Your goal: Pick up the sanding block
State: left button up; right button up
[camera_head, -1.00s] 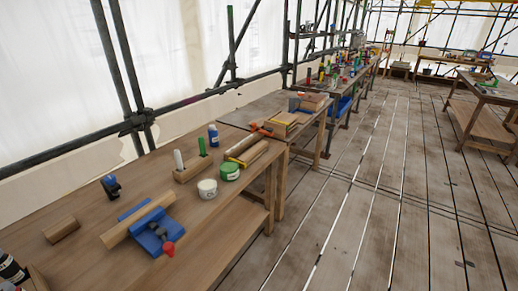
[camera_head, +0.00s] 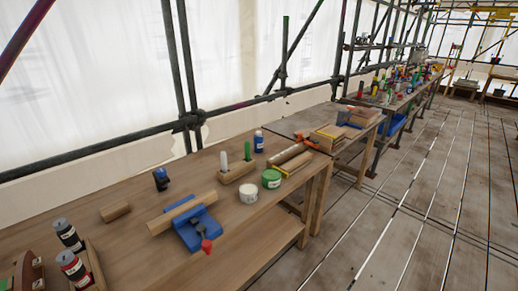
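A small tan block (camera_head: 115,211) lies near the left part of the wooden workbench (camera_head: 225,225); it may be the sanding block, but its surface is too small to tell. It is apart from the other items, with bare bench around it. Neither of my grippers is in view.
A blue clamp with a red knob (camera_head: 207,246) holds a wooden piece (camera_head: 182,213). A dark blue tool (camera_head: 161,179), a white tub (camera_head: 247,193), a green tub (camera_head: 271,179) and dark bottles (camera_head: 68,234) stand around. Floor on the right is clear.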

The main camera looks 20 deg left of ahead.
aim_at(115, 210)
jog(key=u, duration=1.75)
